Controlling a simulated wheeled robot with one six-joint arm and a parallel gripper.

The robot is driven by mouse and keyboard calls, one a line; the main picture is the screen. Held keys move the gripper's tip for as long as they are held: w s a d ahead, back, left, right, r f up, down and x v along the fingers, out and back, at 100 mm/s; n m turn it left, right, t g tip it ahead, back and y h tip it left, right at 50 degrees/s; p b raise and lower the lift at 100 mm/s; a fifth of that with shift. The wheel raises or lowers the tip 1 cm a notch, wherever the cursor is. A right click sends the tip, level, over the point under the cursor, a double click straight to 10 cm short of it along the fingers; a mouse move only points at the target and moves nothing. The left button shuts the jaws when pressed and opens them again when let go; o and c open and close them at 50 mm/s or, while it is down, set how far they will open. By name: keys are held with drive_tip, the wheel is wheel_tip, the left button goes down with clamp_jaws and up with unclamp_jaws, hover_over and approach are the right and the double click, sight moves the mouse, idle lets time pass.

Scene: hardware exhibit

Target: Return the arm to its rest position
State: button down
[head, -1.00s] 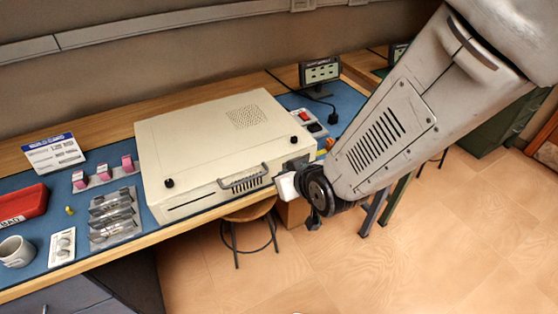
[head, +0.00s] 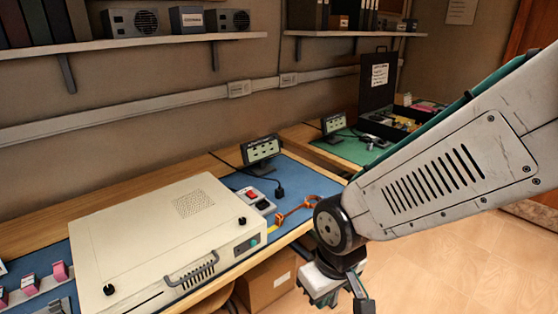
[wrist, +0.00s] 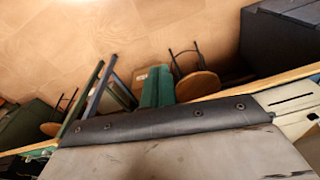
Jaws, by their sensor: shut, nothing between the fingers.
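My arm comes in from the right in the head view, with its large pale link (head: 435,185) ending at a dark round joint (head: 335,225). Below that joint hangs my gripper (head: 342,286), a pale block with dark parts, in front of the bench edge and over the floor. It is shut and holds nothing. Its fingertips are hard to make out. In the wrist view a broad grey surface of my own arm with a dark edge fills the bottom, and the fingers do not show.
A cream case (head: 150,240) lies on the blue-matted bench, left of my arm. A cardboard box (head: 265,283) sits under the bench. Stools (wrist: 198,85) show in the wrist view. Floor at right is open.

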drive_tip(key=s+d+r+m, duration=0.3)
drive_tip(key=s+d+r, duration=0.1)
drive_tip(key=d+r, duration=0.4)
drive_tip(key=s+d+r+m, duration=0.3)
drive_tip(key=s+d+r, duration=0.2)
drive_tip(key=d+r, duration=0.3)
drive_tip(key=shift+d+r+t+h, duration=0.15)
drive_tip(key=shift+d+t+h, duration=0.2)
drive_tip(key=shift+d, duration=0.85)
drive_tip(key=shift+a, duration=0.15)
